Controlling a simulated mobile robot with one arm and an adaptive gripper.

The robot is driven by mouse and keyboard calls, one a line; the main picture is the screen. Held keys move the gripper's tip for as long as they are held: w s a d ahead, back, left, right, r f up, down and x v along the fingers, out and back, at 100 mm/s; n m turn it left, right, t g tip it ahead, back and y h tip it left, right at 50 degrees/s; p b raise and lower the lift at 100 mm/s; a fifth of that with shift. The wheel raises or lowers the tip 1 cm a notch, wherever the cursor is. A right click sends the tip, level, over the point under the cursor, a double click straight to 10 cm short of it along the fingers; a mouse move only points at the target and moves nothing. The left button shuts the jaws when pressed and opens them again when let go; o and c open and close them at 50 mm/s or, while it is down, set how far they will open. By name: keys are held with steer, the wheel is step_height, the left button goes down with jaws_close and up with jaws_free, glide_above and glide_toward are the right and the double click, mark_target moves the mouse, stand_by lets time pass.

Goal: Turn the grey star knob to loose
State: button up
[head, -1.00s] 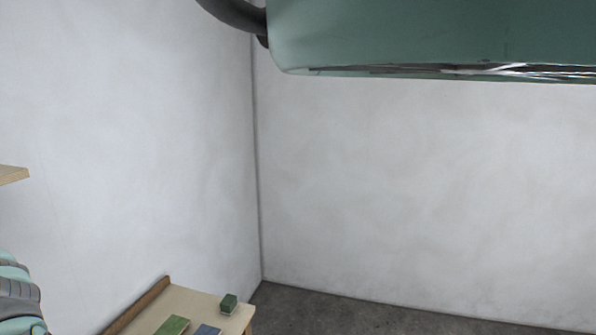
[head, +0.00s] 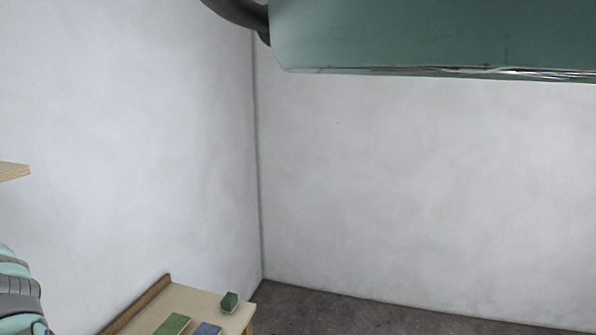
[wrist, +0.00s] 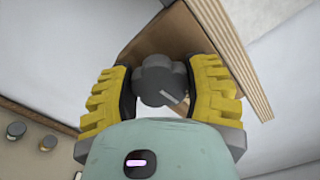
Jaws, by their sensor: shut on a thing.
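The grey star knob (wrist: 162,82) shows in the wrist view, at the upper middle, in front of a brown wooden panel (wrist: 150,40). My gripper (wrist: 160,85) has yellow ribbed fingers, one on each side of the knob, and is shut on it. A small pale mark shows on the knob's lower right. My gripper's palm hides what lies below the knob. The knob and my gripper's fingers are not in the head view.
A plywood edge (wrist: 228,60) runs right of the knob. The head view shows a wooden bench (head: 190,300) with green and blue blocks, and a shelf (head: 14,171) at left.

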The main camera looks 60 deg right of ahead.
steer(key=n+b, duration=0.2)
steer(key=b, duration=0.1)
steer(key=shift+d+f+n+b, duration=0.2)
steer(key=shift+f+n+b, duration=0.1)
steer(key=shift+f, duration=0.05)
steer(key=shift+c, duration=0.2)
steer(key=n+b, duration=0.2)
steer(key=b, duration=0.1)
steer(key=shift+f, duration=0.1)
steer(key=n+b, duration=0.5)
steer(key=b, duration=0.6)
steer(key=shift+f, duration=0.15)
steer(key=n+b, duration=0.4)
steer(key=b, duration=0.5)
steer(key=shift+d, duration=0.1)
steer(key=n+b, duration=0.1)
steer(key=b, duration=0.1)
steer(key=r+n+b, duration=0.1)
steer(key=n+b, duration=0.1)
steer(key=b, duration=0.1)
steer(key=shift+n, duration=0.3)
steer(key=shift+d+r, duration=0.1)
steer(key=shift+r, duration=0.1)
steer(key=o, duration=0.7)
steer(key=shift+o, duration=0.7)
steer(key=shift+d+r, duration=0.1)
steer(key=shift+r, duration=0.05)
steer(key=shift+a+f, duration=0.2)
steer(key=shift+a, duration=0.1)
